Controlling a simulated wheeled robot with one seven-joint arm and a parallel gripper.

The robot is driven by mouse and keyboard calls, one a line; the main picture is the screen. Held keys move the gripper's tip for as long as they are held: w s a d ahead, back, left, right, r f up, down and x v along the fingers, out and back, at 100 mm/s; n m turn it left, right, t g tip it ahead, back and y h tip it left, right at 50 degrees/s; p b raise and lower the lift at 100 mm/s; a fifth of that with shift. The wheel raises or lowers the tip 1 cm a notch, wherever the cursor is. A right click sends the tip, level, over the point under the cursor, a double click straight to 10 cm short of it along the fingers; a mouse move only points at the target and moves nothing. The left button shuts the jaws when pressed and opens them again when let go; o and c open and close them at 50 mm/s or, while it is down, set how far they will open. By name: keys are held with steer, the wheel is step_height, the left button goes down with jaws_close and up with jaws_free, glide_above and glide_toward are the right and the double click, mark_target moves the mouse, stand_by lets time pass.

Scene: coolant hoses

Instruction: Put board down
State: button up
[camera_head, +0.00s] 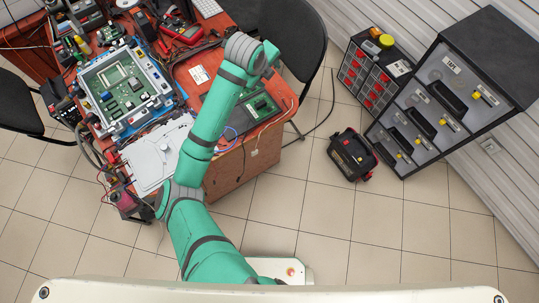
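My teal arm reaches over the wooden workbench (283,92), with its far end above the bench's right part. My gripper's fingers do not show, and I cannot tell what is between them. A dark board with green parts (262,106) shows right beside and partly behind my arm, over the bench's right end. I cannot tell whether it rests on the bench or is held. Another green circuit board (118,88) sits inside an open light-blue case (150,72) on the left part of the bench.
A grey-white panel (150,160) lies at the bench's near edge, with cables beside it. A red multimeter (182,30) lies at the back. Black chairs flank the bench.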

steer(key=d+r+n+t+h, duration=0.1)
steer(key=d+n+t+h, duration=0.4)
steer(key=d, duration=1)
steer(key=s+d+f+n+t, duration=0.2)
steer(key=s+d+n, duration=0.2)
steer(key=s+n, duration=0.45)
steer(key=s+a+f+n+t+y, duration=0.1)
steer(key=s+a+f+n+y, duration=0.25)
steer(key=s+n, duration=0.45)
steer(key=s+a+f+n+t+y, duration=0.1)
steer(key=s+a+f+n+y, duration=0.3)
steer(key=s, duration=0.8)
steer(key=s+a+r, duration=0.2)
steer(key=s+a, duration=0.3)
steer(key=s, duration=0.3)
steer(key=s+a+r+n, duration=0.1)
steer(key=s+a+r, duration=0.2)
steer(key=s, duration=0.6)
steer(key=shift+s+a+r, duration=0.2)
steer(key=shift+a+r, duration=0.05)
steer(key=shift+a, duration=0.75)
